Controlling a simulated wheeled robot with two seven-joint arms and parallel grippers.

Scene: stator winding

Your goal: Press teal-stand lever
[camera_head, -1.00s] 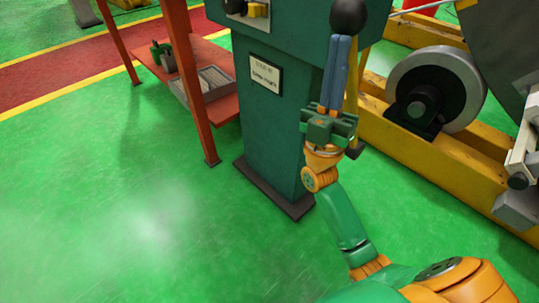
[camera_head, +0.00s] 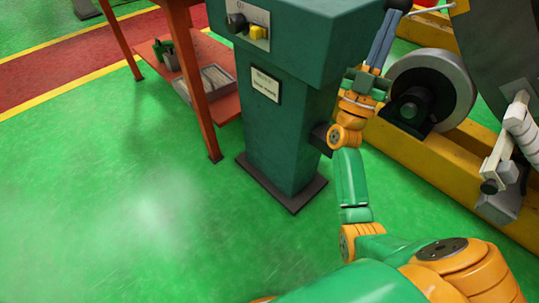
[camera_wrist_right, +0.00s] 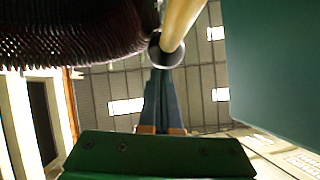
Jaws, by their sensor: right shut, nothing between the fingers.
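The teal stand (camera_head: 285,120) stands upright in the middle of the head view, with a small label plate on its front. My right gripper (camera_head: 392,15) is to the right of the stand's head, fingers pointing up, shut and empty. In the right wrist view its blue fingers (camera_wrist_right: 164,85) are together. A dark round end (camera_head: 399,4) shows at the fingertips in the head view. My left gripper is not in view.
A control panel with a yellow button (camera_head: 258,32) is on the stand's head. A red-orange shelf (camera_head: 222,115) stands to the left. A yellow frame (camera_head: 440,165) with a grey wheel (camera_head: 457,90) is close on the right. The green floor at front left is clear.

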